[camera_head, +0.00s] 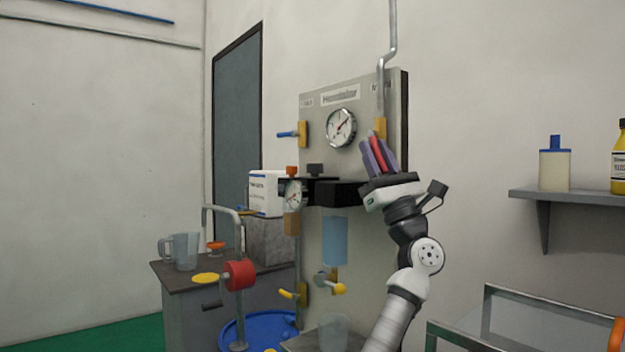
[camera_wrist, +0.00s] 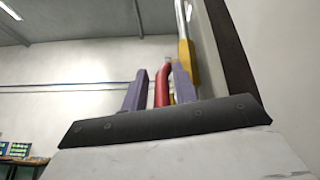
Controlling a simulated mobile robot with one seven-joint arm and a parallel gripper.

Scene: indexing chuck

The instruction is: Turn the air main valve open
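The valve at the panel's upper right has a yellow body (camera_head: 380,128) on a grey pipe and a red lever (camera_head: 377,152); I take it to be the air main valve, though its label is too small to read. My gripper (camera_head: 376,156) is raised to the panel with its purple fingers on either side of the lever. The wrist view shows the red lever (camera_wrist: 162,86) between the fingers, nearer the right one. A narrow gap shows at the left finger, so the gripper looks open around the lever. The yellow body (camera_wrist: 187,62) is beyond the right finger.
The grey panel (camera_head: 320,116) carries a round gauge (camera_head: 341,127) and a blue-handled valve (camera_head: 289,134). Black parts and a smaller gauge (camera_head: 295,194) sit left of my gripper. A wall shelf (camera_head: 570,194) with bottles is at right. The wall between is clear.

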